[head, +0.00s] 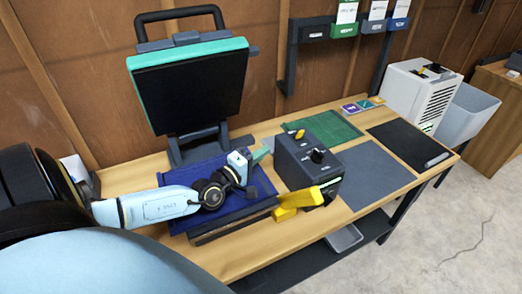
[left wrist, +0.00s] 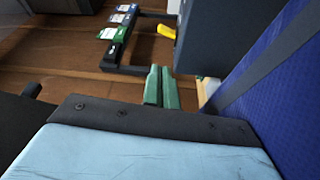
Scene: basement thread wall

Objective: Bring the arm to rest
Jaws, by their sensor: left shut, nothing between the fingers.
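My left arm (head: 160,205) comes in from the left and reaches over the wooden workbench (head: 235,255). My left gripper (head: 260,155) is shut and empty, with green fingers pointing away from me, just left of a dark box with a knob (head: 310,165). In the left wrist view the two green fingers (left wrist: 161,88) lie side by side with nothing between them. A blue mat or tray (head: 185,222) lies under my forearm and wrist, partly hidden by them. My right gripper is not in view.
A teal-edged black panel (head: 195,85) stands behind my arm. A yellow piece (head: 300,198) and dark bar (head: 232,222) lie at the bench's front. Labelled bins (head: 345,29) hang on the wall. A grey mat (head: 365,172) is clear; a white appliance (head: 415,92) stands far right.

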